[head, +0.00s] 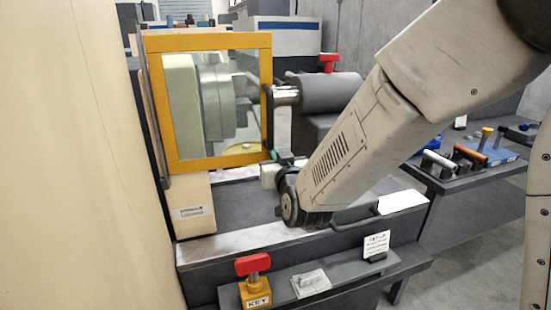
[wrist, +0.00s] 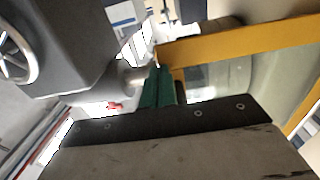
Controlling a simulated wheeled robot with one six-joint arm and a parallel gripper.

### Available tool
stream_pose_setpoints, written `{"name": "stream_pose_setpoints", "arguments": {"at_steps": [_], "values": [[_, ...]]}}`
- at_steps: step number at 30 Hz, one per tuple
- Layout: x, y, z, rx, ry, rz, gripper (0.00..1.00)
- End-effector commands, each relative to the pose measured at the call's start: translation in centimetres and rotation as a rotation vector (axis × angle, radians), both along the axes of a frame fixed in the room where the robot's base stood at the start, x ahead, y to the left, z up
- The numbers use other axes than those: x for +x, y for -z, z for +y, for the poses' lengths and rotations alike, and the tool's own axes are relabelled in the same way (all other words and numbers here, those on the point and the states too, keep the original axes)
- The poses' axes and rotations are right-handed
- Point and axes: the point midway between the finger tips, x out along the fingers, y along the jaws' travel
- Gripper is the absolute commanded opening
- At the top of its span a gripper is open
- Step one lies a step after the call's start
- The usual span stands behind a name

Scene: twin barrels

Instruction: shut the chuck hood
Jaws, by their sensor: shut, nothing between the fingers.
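The chuck hood (head: 222,40) is a yellow frame around a clear pane. In the head view it stands upright at the left of the lathe, and the grey chuck (head: 214,88) shows through the pane. My gripper (head: 275,155) is at the hood's lower right corner, partly hidden by my arm. In the wrist view its green fingers (wrist: 158,86) are together and empty. The hood's yellow frame (wrist: 235,42) passes right beside the fingertips there. I cannot tell whether they touch it.
A grey tailstock cylinder (head: 330,92) stands just right of the hood, with a red handle (head: 329,61) above. A red-handled key (head: 253,264) stands in a yellow block on the front shelf. A side bench (head: 450,183) with tools is at right.

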Motion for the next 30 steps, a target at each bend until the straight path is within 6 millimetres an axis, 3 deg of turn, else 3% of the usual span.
{"name": "stream_pose_setpoints", "arguments": {"at_steps": [5,12,20,26,30], "values": [[0.1,0.0,0.0,0.000,0.000,0.000,0.00],[2.2,0.0,0.4,0.000,-0.001,0.000,0.00],[2.3,-0.1,0.5,0.002,-0.001,-0.003,0.00],[1.4,-0.2,0.2,0.002,-0.002,-0.003,0.00],[-0.6,-0.3,-0.5,0.001,-0.004,-0.002,0.00]]}}
